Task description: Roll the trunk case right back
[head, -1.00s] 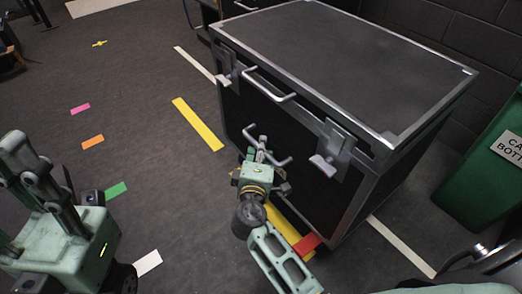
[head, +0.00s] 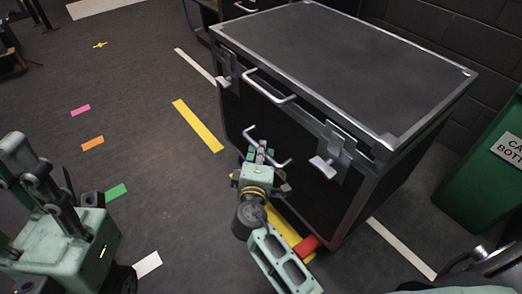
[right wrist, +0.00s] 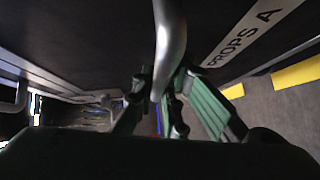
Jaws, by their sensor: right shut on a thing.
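The trunk case (head: 350,50) is a large black box with metal edges, standing on the floor at the centre right of the head view. Its front has an upper handle (head: 268,88), a lower handle (head: 284,162) and two latches. My right gripper (head: 262,150) is shut on the lower handle. In the right wrist view the handle bar (right wrist: 170,40) runs between the fingers of my right gripper (right wrist: 160,95), and part of a "PROPS A" label shows on the case. My left gripper (head: 45,165) is at the lower left, away from the case; its jaw opening is unclear.
A green bin (head: 490,175) stands close to the right of the case, by a dark block wall (head: 440,40). Yellow tape (head: 197,125) and white tape (head: 402,247) mark the floor. The floor to the left is open, with small coloured tape marks.

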